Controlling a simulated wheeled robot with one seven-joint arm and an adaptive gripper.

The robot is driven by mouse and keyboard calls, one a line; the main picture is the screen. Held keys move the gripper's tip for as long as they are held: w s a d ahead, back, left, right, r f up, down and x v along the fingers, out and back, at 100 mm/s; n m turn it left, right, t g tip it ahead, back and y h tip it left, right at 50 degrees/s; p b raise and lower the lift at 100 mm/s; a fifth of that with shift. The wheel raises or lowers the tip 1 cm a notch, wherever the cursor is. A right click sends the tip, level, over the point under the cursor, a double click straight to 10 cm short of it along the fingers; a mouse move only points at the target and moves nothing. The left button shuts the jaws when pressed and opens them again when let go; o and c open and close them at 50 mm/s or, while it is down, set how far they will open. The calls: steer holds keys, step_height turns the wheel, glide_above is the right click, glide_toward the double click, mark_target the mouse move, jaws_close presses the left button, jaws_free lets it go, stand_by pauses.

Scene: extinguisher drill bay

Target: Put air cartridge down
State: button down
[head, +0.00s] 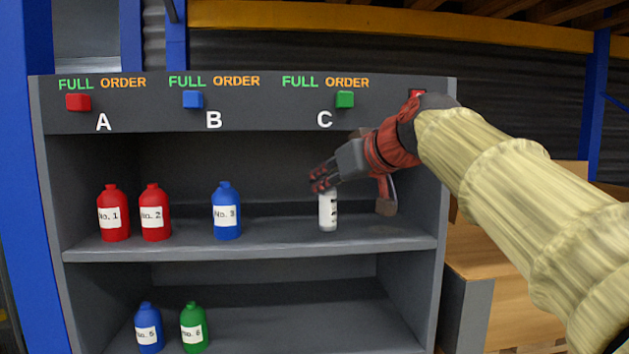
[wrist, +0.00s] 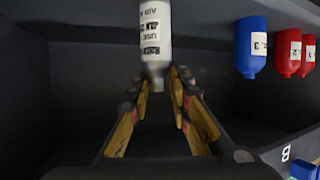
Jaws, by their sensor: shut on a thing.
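The air cartridge is a white bottle with a printed label (head: 328,212) at the right of the upper shelf, below the letter C. It stands upright, and its base is at or just above the shelf; I cannot tell if it touches. My gripper (head: 322,180) reaches in from the right and is shut on its top. In the wrist view, which is turned upside down, the cartridge (wrist: 155,30) shows with its neck between the fingertips (wrist: 162,80).
The grey upper shelf (head: 270,240) also holds two red bottles (head: 113,215) (head: 155,215) and a blue bottle (head: 227,212). A blue bottle (head: 149,330) and a green bottle (head: 194,328) stand below. Shelf space between the blue bottle and the cartridge is clear.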

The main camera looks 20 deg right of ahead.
steer(key=shift+w+a+r, duration=0.15)
steer(key=shift+w+a, duration=0.1)
steer(key=shift+w, duration=0.2)
steer(key=x, duration=0.1)
steer(key=p+x, duration=0.1)
steer(key=x, duration=0.1)
steer(key=shift+s+d+f, duration=0.1)
steer(key=shift+f, duration=0.2)
steer(key=c, duration=2)
jaws_free()
steer(key=shift+o, duration=1.8)
steer(key=shift+r, duration=0.1)
